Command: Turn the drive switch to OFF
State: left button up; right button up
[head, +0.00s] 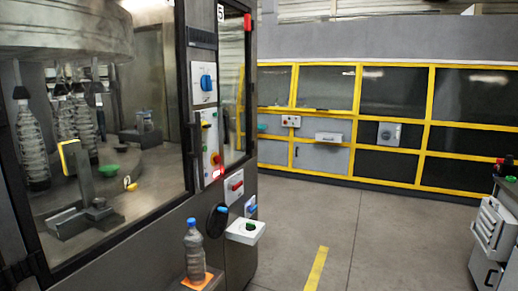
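The machine's dark front post carries several controls, and none has a label I can read as the drive switch. A white box with a blue rotary knob (207,82) sits high on the post. Below it is a panel (210,146) with small buttons and a red knob. A white box with a red handle (236,186) is lower right, with a blue-handled switch (251,207) beside it. The switch positions are too small to read. Neither of my grippers is in view.
A clear bottle with a blue cap (194,250) stands on an orange pad on a low ledge. A black round handwheel (217,221) is beside it. Yellow-framed guarding (360,120) lines the back. A grey drawer cabinet (490,235) stands at right. The floor between is free.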

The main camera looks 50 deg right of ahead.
aim_at(205, 125)
jog(key=z, duration=1.3)
